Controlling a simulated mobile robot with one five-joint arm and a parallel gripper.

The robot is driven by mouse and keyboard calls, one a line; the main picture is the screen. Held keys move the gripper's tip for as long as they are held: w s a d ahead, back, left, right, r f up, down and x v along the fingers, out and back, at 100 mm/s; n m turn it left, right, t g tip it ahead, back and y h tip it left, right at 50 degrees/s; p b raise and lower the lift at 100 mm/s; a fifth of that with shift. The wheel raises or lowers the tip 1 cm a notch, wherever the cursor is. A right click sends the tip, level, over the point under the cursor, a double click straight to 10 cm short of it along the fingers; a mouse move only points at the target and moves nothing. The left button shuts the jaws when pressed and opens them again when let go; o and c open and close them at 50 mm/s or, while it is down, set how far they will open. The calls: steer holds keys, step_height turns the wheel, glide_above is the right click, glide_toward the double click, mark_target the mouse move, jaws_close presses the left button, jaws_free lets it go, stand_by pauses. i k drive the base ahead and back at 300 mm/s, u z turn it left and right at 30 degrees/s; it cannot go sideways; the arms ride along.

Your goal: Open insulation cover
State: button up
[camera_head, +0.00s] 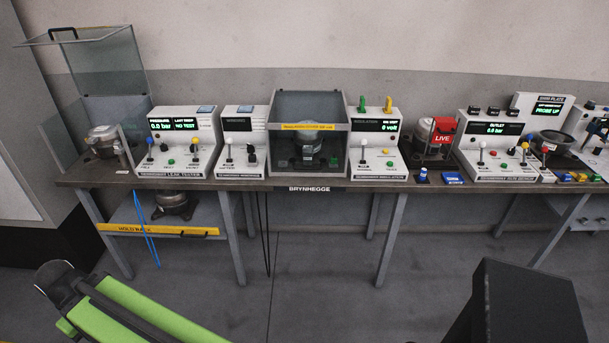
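The insulation cover (336,158) is a clear, dark-framed box at the middle of the bench, with a yellow label strip across its front. It looks closed, and a compressor (307,143) shows inside it. The white insulation console (376,150) stands directly to its right, with green and yellow levers on top and a display that reads 0 volt. My gripper cannot be made out in this view; only green and black parts of my own body show along the bottom, apart from the bench.
At the left, a clear cover (105,62) stands raised over another compressor (103,139). A leak-test console (183,145) is beside it. A red LIVE sign (443,131) and an outlet console (495,145) stand to the right. A lower shelf (130,213) is at left. The floor (320,270) in front is clear.

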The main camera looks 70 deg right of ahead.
mark_target(268, 126)
steer(key=u, duration=0.1)
steer(key=k, duration=0.4)
steer(key=z, duration=1.3)
steer(key=i, duration=0.55)
steer(key=u, duration=0.15)
